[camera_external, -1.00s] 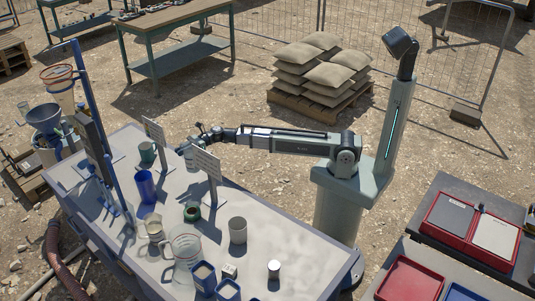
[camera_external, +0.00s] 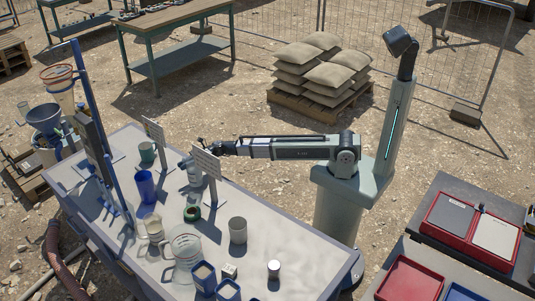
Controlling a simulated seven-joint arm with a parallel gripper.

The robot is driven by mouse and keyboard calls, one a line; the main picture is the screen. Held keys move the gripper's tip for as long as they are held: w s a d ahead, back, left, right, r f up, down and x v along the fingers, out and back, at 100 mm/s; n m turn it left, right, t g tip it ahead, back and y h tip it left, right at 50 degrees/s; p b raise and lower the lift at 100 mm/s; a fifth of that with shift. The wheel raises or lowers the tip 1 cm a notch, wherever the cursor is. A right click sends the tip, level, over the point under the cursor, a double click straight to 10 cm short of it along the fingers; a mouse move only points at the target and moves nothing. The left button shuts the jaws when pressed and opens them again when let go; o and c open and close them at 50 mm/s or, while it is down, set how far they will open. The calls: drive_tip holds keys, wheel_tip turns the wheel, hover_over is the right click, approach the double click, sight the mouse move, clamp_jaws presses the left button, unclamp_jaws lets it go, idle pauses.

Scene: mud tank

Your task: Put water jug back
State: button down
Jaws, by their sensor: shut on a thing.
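My gripper (camera_external: 203,150) is at the end of the outstretched arm, over the far side of the long work table (camera_external: 285,245). It is shut on a small, pale, see-through jug (camera_external: 190,173), which looks upright and sits behind the upright printed card. The gripper fingers are small and partly hidden by the card. I cannot tell whether the jug's base touches the table. A larger clear jug with a handle (camera_external: 185,246) stands nearer the front of the table, apart from my gripper.
Around the held jug stand a printed card (camera_external: 207,168), a second card (camera_external: 155,131), a green mug (camera_external: 147,153) and a blue cup (camera_external: 145,186). The table's right part is fairly clear.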

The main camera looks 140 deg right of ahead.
drive_tip(key=shift+f, duration=1.65)
drive_tip(key=shift+f, duration=0.15)
drive_tip(key=c, duration=1.1)
unclamp_jaws()
drive_tip(key=shift+s, duration=0.2)
drive_tip(key=s, duration=0.3)
drive_tip(key=s+a, duration=0.1)
drive_tip(key=s, duration=0.3)
drive_tip(key=s+a, duration=0.1)
drive_tip(key=s, duration=0.3)
drive_tip(key=shift+s+a, duration=0.2)
